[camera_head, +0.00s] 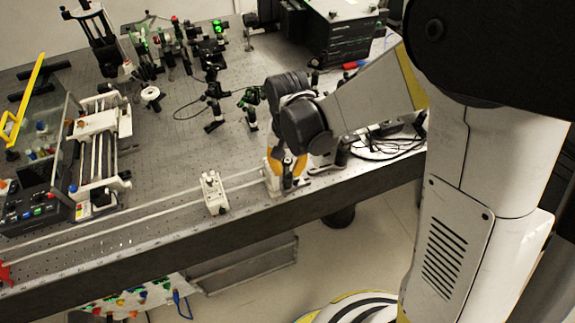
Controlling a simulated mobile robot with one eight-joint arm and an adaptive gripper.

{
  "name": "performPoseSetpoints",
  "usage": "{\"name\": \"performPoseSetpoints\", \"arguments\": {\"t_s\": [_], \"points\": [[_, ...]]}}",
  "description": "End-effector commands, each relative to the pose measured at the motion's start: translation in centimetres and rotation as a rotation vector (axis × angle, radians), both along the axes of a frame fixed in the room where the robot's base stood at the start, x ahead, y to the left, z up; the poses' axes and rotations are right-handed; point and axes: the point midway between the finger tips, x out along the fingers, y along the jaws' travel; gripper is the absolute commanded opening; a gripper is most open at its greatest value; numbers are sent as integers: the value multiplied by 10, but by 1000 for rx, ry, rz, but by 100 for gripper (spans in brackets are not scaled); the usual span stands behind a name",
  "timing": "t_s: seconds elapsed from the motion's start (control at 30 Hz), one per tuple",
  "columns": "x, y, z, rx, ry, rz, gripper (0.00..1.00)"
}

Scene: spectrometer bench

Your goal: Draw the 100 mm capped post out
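My gripper (286,180) points down at the front edge of the bench, right of the picture's middle. Its two orange fingers stand apart, and a small dark upright piece shows between them. I cannot tell whether that piece is the 100 mm capped post or part of my gripper, nor whether the fingers touch it. A white base or holder (270,187) sits on the bench around the fingertips, partly hidden by them. Another short dark upright (343,152) stands just right of my gripper. No post can be identified for certain at this size.
A white block (213,192) stands on the long rail (150,217) left of my gripper. Optics mounts (213,100) and loose black cables (385,148) lie behind and right. Bare perforated bench (180,150) lies left.

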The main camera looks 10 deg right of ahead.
Motion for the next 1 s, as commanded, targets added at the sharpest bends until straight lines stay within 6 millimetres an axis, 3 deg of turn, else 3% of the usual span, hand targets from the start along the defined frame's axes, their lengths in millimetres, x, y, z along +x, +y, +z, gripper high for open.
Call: {"name": "performPoseSetpoints", "arguments": {"t_s": [0.07,0.17,0.57,1.0], "points": [[0,0,0,0,0,0,22],[0,0,0,0,0,0,0],[0,0,2,0,0,0,0],[0,0,21,0,0,0,0]]}}
